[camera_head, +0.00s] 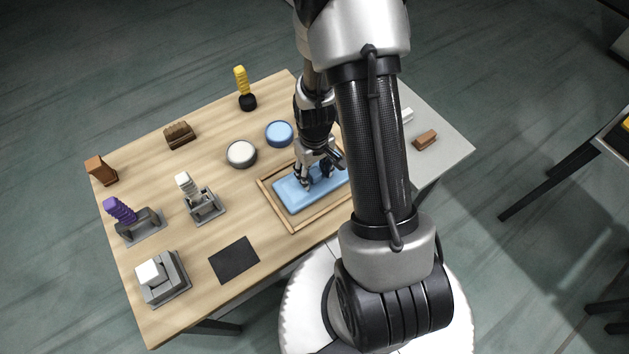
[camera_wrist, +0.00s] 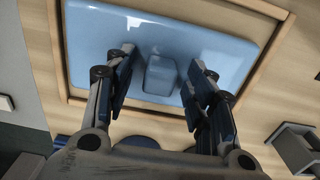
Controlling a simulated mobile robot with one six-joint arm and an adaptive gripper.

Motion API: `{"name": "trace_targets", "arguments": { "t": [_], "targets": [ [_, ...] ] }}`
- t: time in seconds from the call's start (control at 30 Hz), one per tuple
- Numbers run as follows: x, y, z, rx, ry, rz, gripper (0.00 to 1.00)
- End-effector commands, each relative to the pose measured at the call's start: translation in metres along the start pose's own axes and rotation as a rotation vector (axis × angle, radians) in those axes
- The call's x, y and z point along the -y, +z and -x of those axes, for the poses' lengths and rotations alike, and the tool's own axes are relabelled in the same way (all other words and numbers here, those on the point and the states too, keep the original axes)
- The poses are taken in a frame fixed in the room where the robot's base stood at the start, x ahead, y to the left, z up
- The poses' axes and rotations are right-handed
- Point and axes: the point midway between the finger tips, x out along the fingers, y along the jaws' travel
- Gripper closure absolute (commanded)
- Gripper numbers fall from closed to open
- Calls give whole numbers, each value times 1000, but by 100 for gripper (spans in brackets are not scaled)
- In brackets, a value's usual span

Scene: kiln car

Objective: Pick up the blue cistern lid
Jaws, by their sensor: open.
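The blue cistern lid (camera_head: 291,194) is a flat, glossy light-blue slab lying inside a shallow wooden-rimmed tray (camera_head: 295,227) on the table. In the wrist view the lid (camera_wrist: 210,50) fills the upper middle and has a raised blue block-shaped knob (camera_wrist: 160,75) at its centre. My gripper (camera_head: 315,178) is over the lid, pointing down. In the wrist view my gripper (camera_wrist: 160,85) is open, with one finger on each side of the knob and a gap on both sides. My arm hides the right part of the lid in the head view.
A round blue container (camera_head: 279,133) and a round white-topped one (camera_head: 241,154) stand behind the tray. A dark mat (camera_head: 234,260) lies left of it. A brown block (camera_head: 425,139) is on the grey surface at right.

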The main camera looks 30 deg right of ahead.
Motion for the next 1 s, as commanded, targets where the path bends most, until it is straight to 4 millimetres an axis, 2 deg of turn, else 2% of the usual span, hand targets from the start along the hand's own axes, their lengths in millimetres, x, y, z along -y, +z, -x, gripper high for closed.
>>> {"name": "trace_targets", "arguments": {
  "t": [0.03,0.23,1.0],
  "targets": [
    [0,0,-5,0,0,0,50],
    [0,0,-4,-2,1,-1,50],
    [-1,0,-3,-2,1,-1,100]
  ]
}}
